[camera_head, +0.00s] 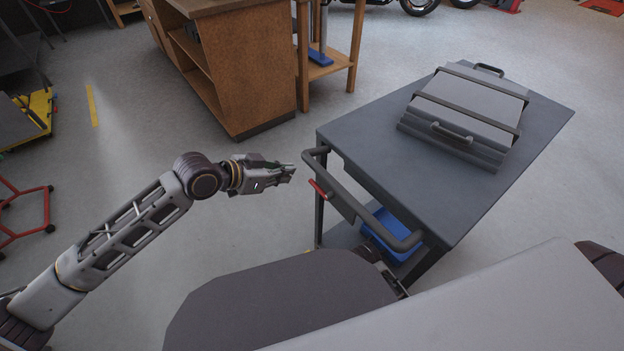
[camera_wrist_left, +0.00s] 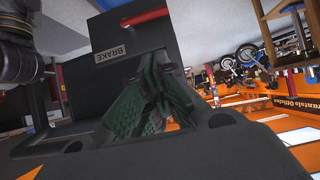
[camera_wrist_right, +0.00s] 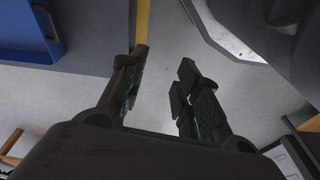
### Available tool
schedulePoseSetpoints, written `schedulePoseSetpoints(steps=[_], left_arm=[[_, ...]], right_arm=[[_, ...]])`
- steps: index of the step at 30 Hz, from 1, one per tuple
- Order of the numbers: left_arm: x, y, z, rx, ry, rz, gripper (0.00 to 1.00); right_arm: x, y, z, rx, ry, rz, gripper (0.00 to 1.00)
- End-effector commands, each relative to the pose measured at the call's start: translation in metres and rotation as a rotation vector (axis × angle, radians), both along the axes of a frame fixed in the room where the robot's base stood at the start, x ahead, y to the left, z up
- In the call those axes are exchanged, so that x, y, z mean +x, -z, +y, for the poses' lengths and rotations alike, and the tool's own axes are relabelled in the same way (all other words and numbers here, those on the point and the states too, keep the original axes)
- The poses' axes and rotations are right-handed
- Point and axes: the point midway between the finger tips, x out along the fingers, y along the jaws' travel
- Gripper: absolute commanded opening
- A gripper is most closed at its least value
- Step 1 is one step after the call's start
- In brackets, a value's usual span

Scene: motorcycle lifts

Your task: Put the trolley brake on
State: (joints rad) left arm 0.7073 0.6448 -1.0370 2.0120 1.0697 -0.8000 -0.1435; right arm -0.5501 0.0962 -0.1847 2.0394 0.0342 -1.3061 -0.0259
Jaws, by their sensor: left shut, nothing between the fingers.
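The grey trolley (camera_head: 545,112) stands on the right in the head view, with a dark tubular handle (camera_head: 372,221) at its near end. A red brake lever (camera_head: 318,188) sits by the handle's left part. In the left wrist view the red lever (camera_wrist_left: 145,16) is at the top, above a dark plate with a BRAKE label (camera_wrist_left: 109,53). My left gripper (camera_head: 291,172) is shut and empty, just left of the handle and apart from the lever. My right gripper (camera_wrist_right: 160,85) is open and empty, low beside the trolley; my body mostly hides it in the head view.
A grey case (camera_head: 466,105) with straps lies on the trolley top. A blue bin (camera_head: 393,232) sits on the lower shelf. A wooden workbench (camera_head: 240,80) stands behind my left gripper. The floor between the left arm and the bench is clear.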

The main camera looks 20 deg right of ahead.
Motion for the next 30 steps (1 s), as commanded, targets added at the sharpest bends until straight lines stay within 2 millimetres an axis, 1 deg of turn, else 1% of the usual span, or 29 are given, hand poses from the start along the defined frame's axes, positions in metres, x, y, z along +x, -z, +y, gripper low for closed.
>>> schedulePoseSetpoints(steps=[17,23,30], left_arm=[[0.001,0.002,-0.002,0.002,0.003,-0.005,0.0],[0.004,0.008,-0.011,0.001,0.003,-0.004,0.0],[0.011,0.02,-0.029,0.001,0.002,-0.006,0.0]], right_arm=[[-0.001,0.0,0.0,0.002,0.006,0.004,0.33],[0.0,-0.002,0.001,0.004,0.005,-0.001,0.33],[0.003,-0.007,0.002,0.01,0.005,-0.011,0.33]])
